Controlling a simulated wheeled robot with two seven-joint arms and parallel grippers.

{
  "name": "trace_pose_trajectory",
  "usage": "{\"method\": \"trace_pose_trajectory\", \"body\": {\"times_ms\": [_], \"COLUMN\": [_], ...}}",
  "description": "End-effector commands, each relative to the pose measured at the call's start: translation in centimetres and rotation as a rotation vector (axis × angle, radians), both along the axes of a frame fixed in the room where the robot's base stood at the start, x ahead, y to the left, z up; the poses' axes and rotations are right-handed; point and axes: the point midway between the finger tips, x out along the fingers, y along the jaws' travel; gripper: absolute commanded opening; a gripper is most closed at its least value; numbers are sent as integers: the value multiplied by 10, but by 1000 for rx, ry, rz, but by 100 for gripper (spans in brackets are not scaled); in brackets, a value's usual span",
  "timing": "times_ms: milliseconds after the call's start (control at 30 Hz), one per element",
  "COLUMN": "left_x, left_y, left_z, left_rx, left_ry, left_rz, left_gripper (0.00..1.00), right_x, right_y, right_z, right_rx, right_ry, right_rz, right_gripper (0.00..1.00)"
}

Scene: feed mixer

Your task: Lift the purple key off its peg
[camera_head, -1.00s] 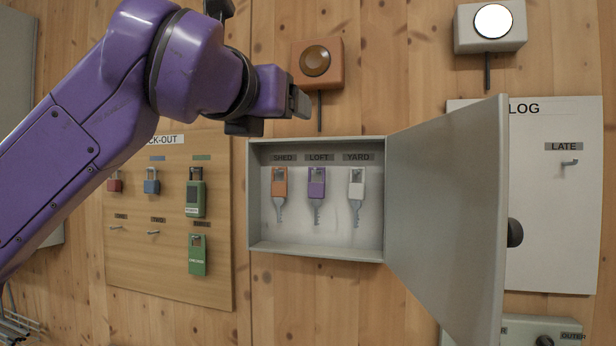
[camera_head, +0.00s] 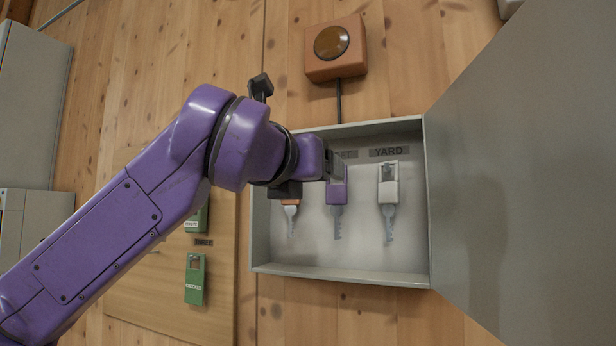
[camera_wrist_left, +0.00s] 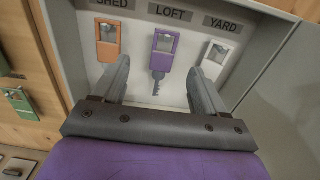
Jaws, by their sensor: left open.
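The purple key (camera_head: 337,194) hangs under the LOFT label inside the open grey key box (camera_head: 345,278). In the left wrist view the purple key (camera_wrist_left: 164,56) hangs between the fingers, a little beyond their tips. My left gripper (camera_head: 328,166) is in front of the box, and hides the top of the purple key and most of the orange key in the head view. In the left wrist view my left gripper (camera_wrist_left: 162,68) is open and empty, one finger on each side of the purple key. The peg itself is not clear. My right gripper is not in view.
The orange key (camera_wrist_left: 108,42) hangs left of the purple key and the white key (camera_head: 388,190) right of it, both close by. The box door (camera_head: 530,170) stands open on the right. An orange button box (camera_head: 335,48) is above.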

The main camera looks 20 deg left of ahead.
Motion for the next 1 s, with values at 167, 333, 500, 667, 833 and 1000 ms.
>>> {"method": "trace_pose_trajectory", "body": {"times_ms": [167,333,500,667,833,1000], "left_x": [42,74,89,90,90,90], "left_y": [-7,-9,-8,-8,-7,-7], "left_z": [4,4,2,1,0,0], "left_rx": [1,0,1,1,1,1], "left_ry": [6,4,2,0,1,1], "left_rz": [-11,-11,-10,-8,-7,-7], "left_gripper": [72,72,72,72,56,13], "right_x": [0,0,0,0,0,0], "right_y": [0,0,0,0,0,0], "right_z": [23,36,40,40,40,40], "right_rx": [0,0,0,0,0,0], "right_ry": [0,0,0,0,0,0], "right_rz": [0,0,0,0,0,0], "right_gripper": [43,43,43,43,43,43]}}
